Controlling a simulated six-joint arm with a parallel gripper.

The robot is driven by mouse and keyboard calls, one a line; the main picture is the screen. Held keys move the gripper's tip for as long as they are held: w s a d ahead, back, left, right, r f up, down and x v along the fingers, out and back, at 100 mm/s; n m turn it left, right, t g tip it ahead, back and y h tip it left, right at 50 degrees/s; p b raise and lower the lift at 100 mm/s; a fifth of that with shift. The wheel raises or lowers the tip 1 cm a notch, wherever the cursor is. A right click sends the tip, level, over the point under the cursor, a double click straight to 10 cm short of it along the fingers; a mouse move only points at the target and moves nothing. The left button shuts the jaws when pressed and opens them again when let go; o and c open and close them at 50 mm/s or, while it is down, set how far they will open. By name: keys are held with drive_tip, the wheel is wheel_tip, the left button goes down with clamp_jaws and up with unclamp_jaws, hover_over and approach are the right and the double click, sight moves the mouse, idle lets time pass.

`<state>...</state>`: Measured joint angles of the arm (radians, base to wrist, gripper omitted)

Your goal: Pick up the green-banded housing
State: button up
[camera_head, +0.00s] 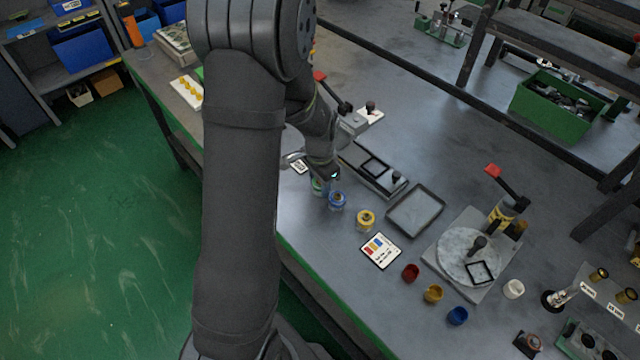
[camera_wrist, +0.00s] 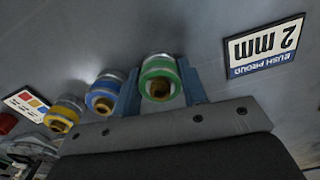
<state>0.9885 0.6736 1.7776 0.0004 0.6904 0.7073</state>
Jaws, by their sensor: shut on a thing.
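The green-banded housing (camera_wrist: 160,80) is a short metallic cylinder with a green ring and a brass-coloured centre. In the wrist view it sits between the two fingers of my gripper (camera_wrist: 160,88), which is shut on it. In the head view the housing (camera_head: 318,186) shows only in part below my gripper (camera_head: 322,180), at the left end of a row of housings. I cannot tell whether it touches the table.
The blue-banded housing (camera_head: 337,200) stands close beside it, then the yellow-banded housing (camera_head: 365,219). A colour card (camera_head: 381,251), an empty dark tray (camera_head: 416,210) and a clamp fixture (camera_head: 372,170) lie nearby. A "2 mm" card (camera_wrist: 263,47) lies to the right in the wrist view.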

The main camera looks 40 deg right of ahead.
drive_tip(key=shift+r, duration=0.15)
wheel_tip(320, 180, up, 4)
drive_tip(key=shift+r, duration=0.1)
drive_tip(key=s+r, duration=0.7)
drive_tip(key=s, duration=0.5)
drive_tip(key=w+a+f+n, duration=0.2)
drive_tip(key=w+a+n, duration=0.1)
drive_tip(key=w, duration=0.5)
drive_tip(key=w+a+f+n, duration=0.3)
drive_tip(key=w+a, duration=0.2)
drive_tip(key=w, duration=0.3)
drive_tip(key=w+a+f+n, duration=0.2)
drive_tip(key=w+a, duration=0.3)
drive_tip(key=w, duration=0.3)
drive_tip(key=shift+w+f+n, duration=0.1)
drive_tip(key=shift+f+n, duration=0.05)
drive_tip(key=shift+n, duration=0.75)
drive_tip(key=w+a+f+n, duration=0.2)
drive_tip(key=w+a+n, duration=0.1)
drive_tip(key=a, duration=0.5)
drive_tip(key=w+a+f+n, duration=0.3)
drive_tip(key=w+a, duration=0.1)
drive_tip(key=a, duration=0.5)
drive_tip(key=w+a+f+n, duration=0.2)
drive_tip(key=w+a+n, duration=0.1)
drive_tip(key=a, duration=0.6)
drive_tip(key=shift+w+a+f+n, duration=0.2)
drive_tip(key=shift+w+n, duration=0.1)
drive_tip(key=shift+d, duration=0.1)
